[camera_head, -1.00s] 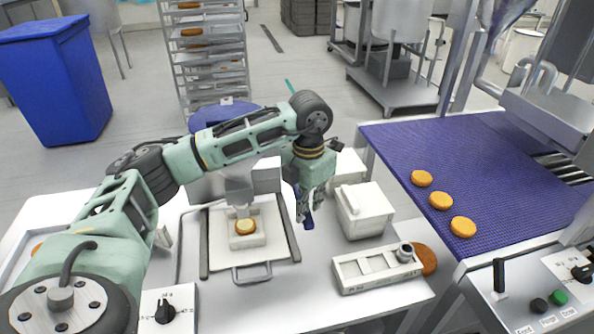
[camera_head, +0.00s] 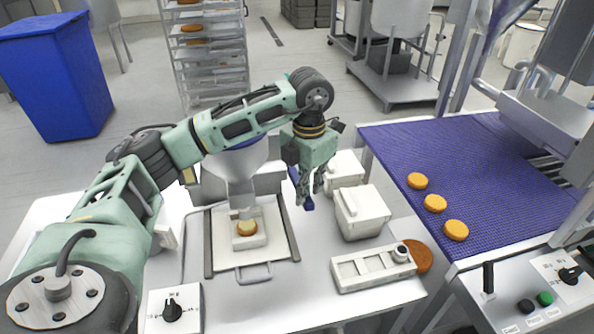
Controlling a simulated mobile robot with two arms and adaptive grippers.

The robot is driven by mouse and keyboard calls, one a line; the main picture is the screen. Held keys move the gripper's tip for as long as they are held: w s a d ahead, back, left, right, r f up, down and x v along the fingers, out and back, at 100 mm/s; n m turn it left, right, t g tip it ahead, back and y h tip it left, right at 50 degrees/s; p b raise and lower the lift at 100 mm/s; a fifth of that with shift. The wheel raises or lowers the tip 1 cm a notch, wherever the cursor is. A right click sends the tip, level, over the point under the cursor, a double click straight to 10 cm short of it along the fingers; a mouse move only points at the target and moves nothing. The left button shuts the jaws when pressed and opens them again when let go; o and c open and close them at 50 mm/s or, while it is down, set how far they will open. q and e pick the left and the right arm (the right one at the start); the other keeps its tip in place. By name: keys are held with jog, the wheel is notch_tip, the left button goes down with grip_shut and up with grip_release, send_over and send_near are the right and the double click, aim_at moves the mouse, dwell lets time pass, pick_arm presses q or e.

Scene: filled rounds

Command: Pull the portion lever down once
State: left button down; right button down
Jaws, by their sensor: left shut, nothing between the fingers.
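A blue lever handle (camera_head: 308,204) shows at the right side of the depositor, partly hidden by my left gripper. My left gripper (camera_head: 306,195) points down right at the handle, its fingers shut with nothing between them. I cannot tell whether it touches the handle. The depositor's grey funnel (camera_head: 238,166) is partly behind my left arm. Its nozzle stands over a golden round (camera_head: 247,228) in a white holder (camera_head: 249,242). My right gripper is not in view.
White boxes (camera_head: 363,215) stand close right of my gripper. A white tray with compartments (camera_head: 373,269) lies in front of them, beside a brown disc (camera_head: 420,256). A dial box (camera_head: 174,308) is at the front left. Three rounds (camera_head: 435,203) lie on the purple belt (camera_head: 480,165).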

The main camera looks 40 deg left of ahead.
pick_arm(q)
notch_tip(320, 180, up, 8)
jog(key=p, duration=0.4)
jog(key=shift+p, duration=0.4)
jog(key=shift+s+f, duration=0.1)
jog(key=shift+f, duration=0.15)
